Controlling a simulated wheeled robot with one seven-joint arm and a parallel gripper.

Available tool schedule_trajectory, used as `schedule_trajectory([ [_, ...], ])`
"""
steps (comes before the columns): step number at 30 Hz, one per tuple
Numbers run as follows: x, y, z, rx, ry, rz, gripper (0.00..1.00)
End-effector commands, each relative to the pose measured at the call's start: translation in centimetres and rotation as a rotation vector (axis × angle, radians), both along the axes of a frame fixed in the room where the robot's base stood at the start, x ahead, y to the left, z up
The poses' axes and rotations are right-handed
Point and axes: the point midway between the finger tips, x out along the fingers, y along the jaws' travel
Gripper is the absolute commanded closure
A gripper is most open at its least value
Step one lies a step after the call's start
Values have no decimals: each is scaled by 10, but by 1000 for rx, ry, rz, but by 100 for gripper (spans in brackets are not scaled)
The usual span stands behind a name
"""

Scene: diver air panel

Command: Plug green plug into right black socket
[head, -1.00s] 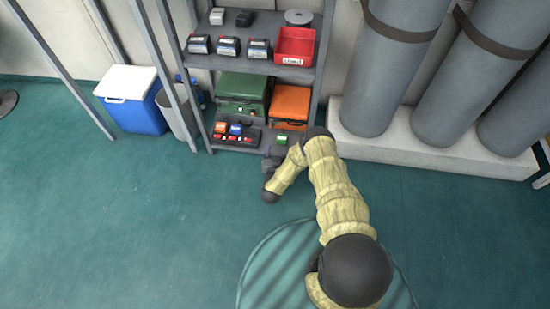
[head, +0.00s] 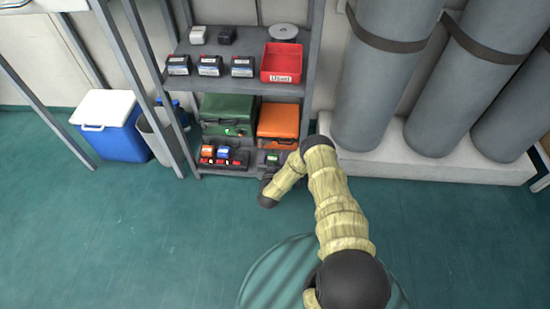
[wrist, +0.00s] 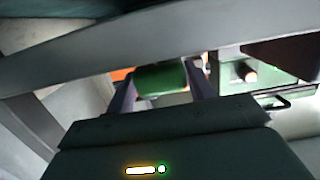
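The green plug (wrist: 160,78) is a green cylinder between the two fingers of my gripper (wrist: 163,90) in the wrist view. The fingers touch or nearly touch its sides, and the gripper looks shut on it. In the head view a small green patch (head: 272,157) shows by my gripper (head: 270,163), at the right of the bottom shelf. A black socket block (head: 240,158) stands left of it on the same shelf. Orange and blue plugs and small red parts show on the block. The individual socket openings are too small to tell.
A green case (head: 228,109) and an orange case (head: 278,122) stand behind the bottom shelf's front. Above are black devices (head: 210,66) and a red bin (head: 281,63). Shelf posts flank the space.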

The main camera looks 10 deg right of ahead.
Motion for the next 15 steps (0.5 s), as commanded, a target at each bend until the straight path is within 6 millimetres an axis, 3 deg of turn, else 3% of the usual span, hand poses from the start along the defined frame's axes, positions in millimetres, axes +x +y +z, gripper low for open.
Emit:
schedule_trajectory([
  [1, 0, 2, 0, 0, 0, 3, 56],
  [5, 0, 1, 0, 0, 0, 2, 79],
  [6, 0, 0, 0, 1, 0, 0, 61],
  [9, 0, -3, 0, 0, 0, -6, 80],
  [11, 0, -5, 0, 0, -1, -8, 88],
  [15, 0, -7, 2, 0, -1, -11, 88],
])
